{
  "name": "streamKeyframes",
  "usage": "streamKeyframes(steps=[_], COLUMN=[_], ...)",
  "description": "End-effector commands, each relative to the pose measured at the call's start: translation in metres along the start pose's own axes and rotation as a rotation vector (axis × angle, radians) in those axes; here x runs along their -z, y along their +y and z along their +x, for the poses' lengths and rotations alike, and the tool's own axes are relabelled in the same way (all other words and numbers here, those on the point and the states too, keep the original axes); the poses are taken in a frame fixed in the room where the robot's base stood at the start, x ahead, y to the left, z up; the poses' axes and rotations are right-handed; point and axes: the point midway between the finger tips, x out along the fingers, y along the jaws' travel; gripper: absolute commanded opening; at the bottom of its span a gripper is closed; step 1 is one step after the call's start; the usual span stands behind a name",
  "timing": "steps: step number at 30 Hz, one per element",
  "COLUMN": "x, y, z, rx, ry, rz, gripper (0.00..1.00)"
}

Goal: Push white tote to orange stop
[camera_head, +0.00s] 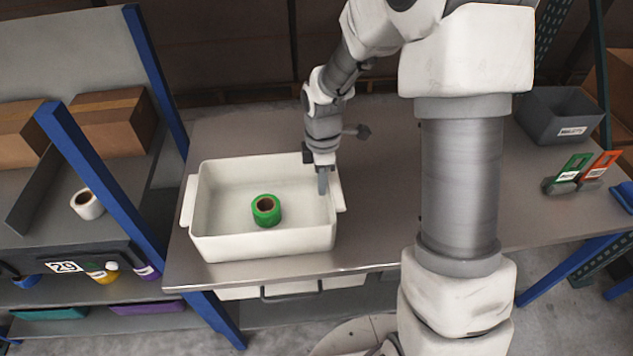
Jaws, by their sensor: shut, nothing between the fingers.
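The white tote (262,244) stands on the left part of the grey table, with a green tape roll (266,211) with a brown core inside it. My gripper (323,188) is shut and empty. It points down at the tote's right end and appears just inside the right wall; I cannot tell whether it touches it. At the table's far right stands an orange upright piece (602,164) with a white label on a dark base, beside a similar green piece (573,167). It may be the orange stop. My arm hides part of the table between.
A grey labelled bin (560,115) stands at the table's back right. A blue-post shelf (100,165) with cardboard boxes (113,121) and a white roll (87,204) is close on the left. The visible tabletop (385,190) right of the tote is clear.

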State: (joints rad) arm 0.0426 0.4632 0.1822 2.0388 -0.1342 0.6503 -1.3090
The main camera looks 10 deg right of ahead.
Motion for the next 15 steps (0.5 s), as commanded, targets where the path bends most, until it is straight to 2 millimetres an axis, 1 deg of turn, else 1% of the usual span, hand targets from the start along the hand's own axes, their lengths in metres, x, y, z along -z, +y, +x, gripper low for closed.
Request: streamKeyframes(steps=[5, 8, 11, 15], x=[0.000, -0.005, -0.021, -0.053], y=[0.000, 0.000, 0.000, 0.000], z=[0.000, -0.001, -0.002, -0.003], rx=[0.000, 0.001, 0.002, 0.002], ry=[0.000, 0.000, 0.000, -0.001], rz=[0.000, 0.002, 0.006, 0.008], gripper=[0.00, 0.00, 0.00, 0.00])
